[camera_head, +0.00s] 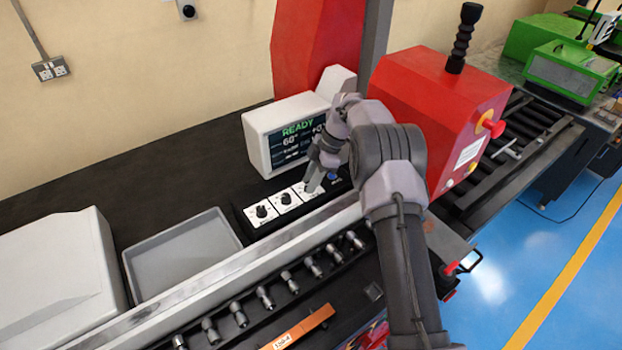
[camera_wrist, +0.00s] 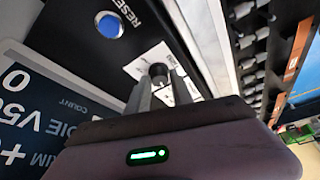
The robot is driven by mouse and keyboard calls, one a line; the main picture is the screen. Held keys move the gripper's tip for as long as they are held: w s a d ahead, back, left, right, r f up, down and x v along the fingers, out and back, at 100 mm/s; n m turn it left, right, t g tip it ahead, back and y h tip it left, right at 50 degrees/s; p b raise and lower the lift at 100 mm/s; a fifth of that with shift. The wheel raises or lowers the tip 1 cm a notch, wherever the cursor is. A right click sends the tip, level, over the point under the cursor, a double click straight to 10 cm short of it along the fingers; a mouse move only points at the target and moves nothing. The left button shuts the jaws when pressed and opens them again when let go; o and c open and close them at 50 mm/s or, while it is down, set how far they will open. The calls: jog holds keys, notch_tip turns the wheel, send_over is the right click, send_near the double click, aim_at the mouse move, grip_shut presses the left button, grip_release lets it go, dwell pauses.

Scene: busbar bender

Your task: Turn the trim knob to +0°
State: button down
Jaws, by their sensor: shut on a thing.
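The trim knob (camera_wrist: 158,70) is a small dark knob on a white dial plate (camera_wrist: 146,62). My gripper (camera_wrist: 161,82) is shut on it, with one finger on each side. In the head view my gripper (camera_head: 313,185) points down at the third white plate of the control strip and hides most of the knob. The display (camera_head: 285,135) reads READY and 60°, with a "+0" figure partly hidden by my arm. The wrist view shows the display (camera_wrist: 40,120) upside down, with TRIM and a plus sign cut off. The knob's pointer cannot be made out.
Two other knobs (camera_head: 262,211) (camera_head: 285,198) stand left of my gripper. A blue RESET button (camera_wrist: 110,25) is close by on the other side. A grey tray (camera_head: 180,255) lies left of the strip. A metal rail (camera_head: 240,268) runs in front. A red housing (camera_head: 435,105) stands right.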

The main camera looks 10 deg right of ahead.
jog(key=shift+s+f, duration=0.1)
jog(key=c, duration=1.1)
grip_release()
jog(key=shift+c, duration=0.2)
jog(key=v, duration=0.7)
jog(key=shift+r+p, duration=0.25)
jog(key=shift+p, duration=0.2)
jog(key=shift+d, duration=0.15)
